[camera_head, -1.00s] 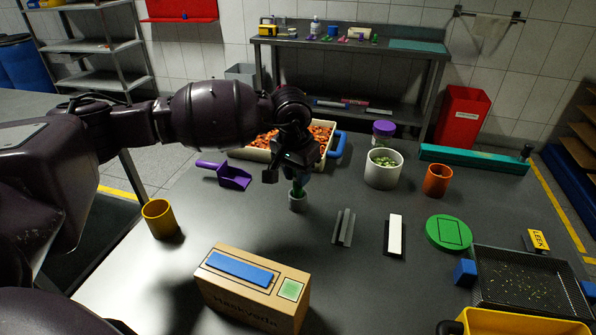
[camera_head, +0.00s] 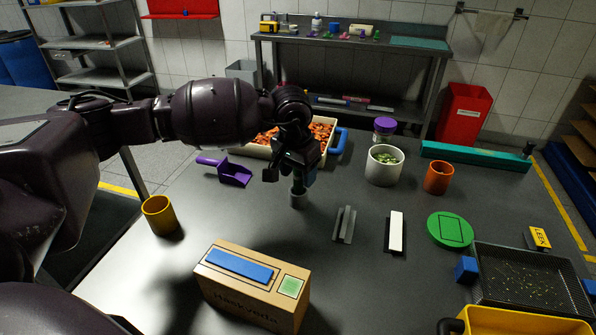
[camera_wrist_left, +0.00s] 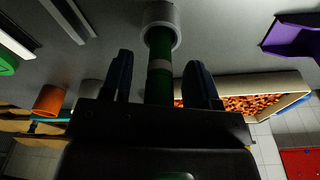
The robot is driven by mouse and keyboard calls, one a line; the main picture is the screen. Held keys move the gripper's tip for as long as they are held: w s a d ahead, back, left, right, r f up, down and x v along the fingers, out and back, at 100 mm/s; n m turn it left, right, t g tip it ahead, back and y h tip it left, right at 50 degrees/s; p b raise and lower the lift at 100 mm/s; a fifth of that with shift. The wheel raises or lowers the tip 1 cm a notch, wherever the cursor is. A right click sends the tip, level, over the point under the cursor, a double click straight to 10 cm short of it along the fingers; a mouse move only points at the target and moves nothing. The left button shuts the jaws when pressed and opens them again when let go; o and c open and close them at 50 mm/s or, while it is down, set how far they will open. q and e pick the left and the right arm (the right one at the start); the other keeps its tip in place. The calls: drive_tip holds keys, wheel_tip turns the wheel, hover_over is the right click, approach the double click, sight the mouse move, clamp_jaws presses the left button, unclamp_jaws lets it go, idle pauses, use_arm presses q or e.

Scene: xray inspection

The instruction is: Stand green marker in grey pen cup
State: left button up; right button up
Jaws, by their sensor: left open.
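The grey pen cup (camera_head: 298,200) stands on the dark table below my left gripper (camera_head: 291,174). The green marker (camera_head: 298,187) stands upright with its lower end in the cup. The marker also shows in the left wrist view (camera_wrist_left: 159,85), running from the cup (camera_wrist_left: 161,18) back between the fingers. My left gripper (camera_wrist_left: 160,80) is open, with one finger on each side of the marker and a gap to each. The marker's upper end is hidden by the gripper in the head view. My right gripper is not seen.
A yellow cup (camera_head: 159,214) and a cardboard box (camera_head: 250,285) are nearer. A purple scoop (camera_head: 233,172) and a crate of orange pieces (camera_head: 255,151) lie behind. Grey bars (camera_head: 344,224) and a white bar (camera_head: 395,231) lie right of the cup, with bare table between.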

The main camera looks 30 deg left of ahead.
use_arm(q)
wheel_tip(320, 180, up, 4)
drive_tip(key=shift+s+f, duration=0.1)
drive_tip(key=shift+s, duration=0.05)
wheel_tip(320, 180, up, 7)
drive_tip(key=s, duration=0.1)
drive_tip(key=shift+p, duration=0.45)
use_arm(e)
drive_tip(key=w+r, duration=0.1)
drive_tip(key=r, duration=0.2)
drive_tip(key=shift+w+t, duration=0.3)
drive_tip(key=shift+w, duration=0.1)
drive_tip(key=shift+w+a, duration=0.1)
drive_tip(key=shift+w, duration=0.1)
